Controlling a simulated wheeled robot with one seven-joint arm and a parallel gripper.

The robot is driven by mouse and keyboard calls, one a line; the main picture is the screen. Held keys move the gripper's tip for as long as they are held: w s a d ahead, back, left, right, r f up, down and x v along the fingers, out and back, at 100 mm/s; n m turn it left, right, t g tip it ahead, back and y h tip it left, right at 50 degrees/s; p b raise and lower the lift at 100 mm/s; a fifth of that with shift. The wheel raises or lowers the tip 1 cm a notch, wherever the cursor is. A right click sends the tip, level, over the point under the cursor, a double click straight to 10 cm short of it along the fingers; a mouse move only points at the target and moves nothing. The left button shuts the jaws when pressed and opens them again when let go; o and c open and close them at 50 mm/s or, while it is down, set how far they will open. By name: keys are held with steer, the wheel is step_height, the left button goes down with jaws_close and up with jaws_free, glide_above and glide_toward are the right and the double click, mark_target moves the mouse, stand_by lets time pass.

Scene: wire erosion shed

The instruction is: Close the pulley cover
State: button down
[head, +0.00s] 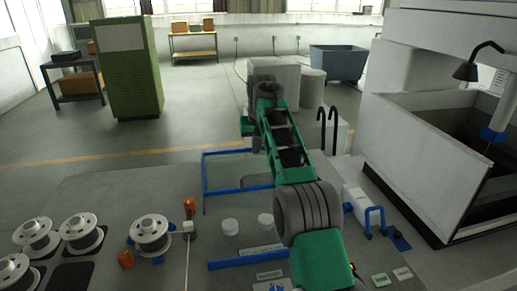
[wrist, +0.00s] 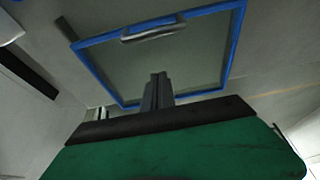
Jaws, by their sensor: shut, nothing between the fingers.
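The pulley cover (head: 204,182) is a clear panel in a blue frame, standing raised behind two white pulleys (head: 231,227) (head: 265,221) on the grey machine panel. My arm hides its right part in the head view. In the wrist view the cover (wrist: 236,45) fills the upper middle, with a grey bar handle (wrist: 152,32) near its far edge. My gripper (wrist: 158,78) is shut and empty. Its fingers overlap the cover's near frame edge in that view; I cannot tell whether they touch. In the head view the fingers are too small and covered to make out.
A blue bar (head: 247,260) lies in front. Open floor lies behind.

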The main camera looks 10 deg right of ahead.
mark_target(257, 184)
steer(key=x, duration=0.6)
steer(key=shift+a+f, duration=0.1)
steer(key=shift+a, duration=0.05)
steer(key=shift+f, duration=0.4)
steer(key=shift+s+f+b, duration=0.1)
steer(key=shift+s+b, duration=0.3)
steer(key=shift+s, duration=0.55)
steer(key=shift+s+f+b, duration=0.15)
steer(key=shift+s+b, duration=0.25)
steer(key=shift+s, duration=0.55)
